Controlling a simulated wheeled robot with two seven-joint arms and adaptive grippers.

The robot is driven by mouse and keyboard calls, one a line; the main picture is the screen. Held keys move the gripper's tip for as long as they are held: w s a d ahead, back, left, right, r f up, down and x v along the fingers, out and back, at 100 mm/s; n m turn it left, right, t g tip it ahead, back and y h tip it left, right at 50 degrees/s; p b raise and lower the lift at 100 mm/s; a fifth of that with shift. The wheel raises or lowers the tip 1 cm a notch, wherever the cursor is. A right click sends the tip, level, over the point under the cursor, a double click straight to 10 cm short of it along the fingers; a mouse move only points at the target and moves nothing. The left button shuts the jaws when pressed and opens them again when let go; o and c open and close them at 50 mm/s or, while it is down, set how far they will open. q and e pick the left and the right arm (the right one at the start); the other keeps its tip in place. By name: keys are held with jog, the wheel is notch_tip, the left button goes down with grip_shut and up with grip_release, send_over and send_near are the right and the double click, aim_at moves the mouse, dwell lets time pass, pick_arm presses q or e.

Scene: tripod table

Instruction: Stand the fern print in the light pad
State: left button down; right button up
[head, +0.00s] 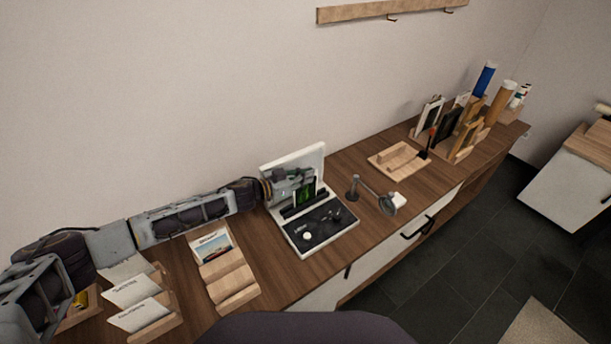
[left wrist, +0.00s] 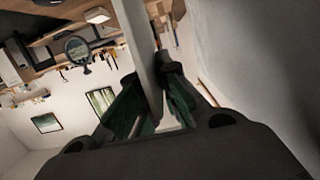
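The light pad (head: 324,213) stands on the long wooden counter, with a white upright back panel and a dark front base. The fern print (head: 305,194), small and dark green, is upright in front of the panel, above the base. Whether its lower edge is seated cannot be told. My left gripper (head: 291,181) is at the panel's upper left, close beside the print and partly covering it. In the left wrist view its fingers (left wrist: 153,92) are apart, with a pale upright slab between or just beyond them. No print shows clearly between them. My right gripper is out of view.
A wooden holder with a picture card (head: 213,247) and a rack of white cards (head: 135,300) stand left. A magnifier (head: 387,204) on a stand is right of the pad. A wooden tray (head: 399,161) and upright frames (head: 452,127) are farther right.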

pick_arm(q)
jog(key=shift+f, duration=0.1)
dwell(0.3)
jog(key=c, duration=1.6)
grip_release()
jog(key=shift+o, duration=0.2)
jog(key=v, duration=1.2)
